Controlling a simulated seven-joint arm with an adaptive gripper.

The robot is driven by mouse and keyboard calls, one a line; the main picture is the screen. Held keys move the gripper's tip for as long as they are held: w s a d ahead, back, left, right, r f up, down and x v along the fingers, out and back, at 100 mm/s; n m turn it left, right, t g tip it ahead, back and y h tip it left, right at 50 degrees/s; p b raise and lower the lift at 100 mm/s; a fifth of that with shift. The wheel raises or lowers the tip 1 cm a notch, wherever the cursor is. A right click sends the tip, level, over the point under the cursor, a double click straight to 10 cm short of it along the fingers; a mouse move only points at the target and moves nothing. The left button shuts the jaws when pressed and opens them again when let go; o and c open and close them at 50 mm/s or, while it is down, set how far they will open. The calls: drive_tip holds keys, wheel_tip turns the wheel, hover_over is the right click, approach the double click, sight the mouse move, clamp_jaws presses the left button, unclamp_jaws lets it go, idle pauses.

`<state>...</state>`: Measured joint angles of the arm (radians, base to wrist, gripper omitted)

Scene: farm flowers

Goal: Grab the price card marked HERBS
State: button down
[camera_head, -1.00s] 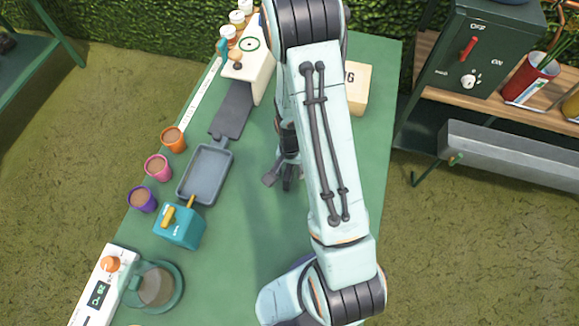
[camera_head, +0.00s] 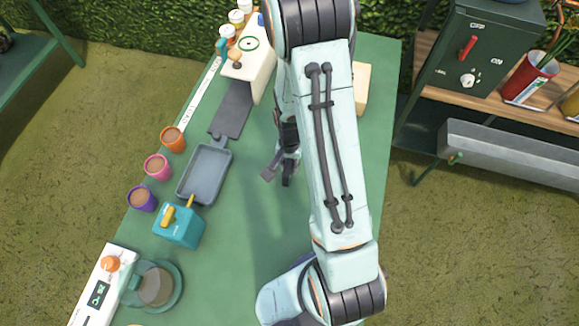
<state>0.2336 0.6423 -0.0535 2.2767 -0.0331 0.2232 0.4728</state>
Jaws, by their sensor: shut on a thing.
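My gripper (camera_head: 279,176) is over the middle of the green table, partly hidden by my own arm. Its dark fingers point down toward the table, to the right of the grey tray. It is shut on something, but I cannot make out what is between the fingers. I cannot read the word HERBS anywhere. A small white card (camera_head: 524,90) is at the red pot on the right-hand shelf, its writing too small to read.
The green table (camera_head: 240,235) holds a grey tray (camera_head: 204,174), a teal box (camera_head: 179,228), an orange cup (camera_head: 172,138), other cups and a scale (camera_head: 157,286). A pale block (camera_head: 362,85) is partly behind my arm. A dark green cabinet (camera_head: 480,50) stands on the shelf.

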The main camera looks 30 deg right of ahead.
sight(290, 161)
wheel_tip(290, 161, up, 8)
drive_tip(key=shift+f, duration=0.1)
drive_tip(key=shift+s, duration=0.1)
idle(0.4)
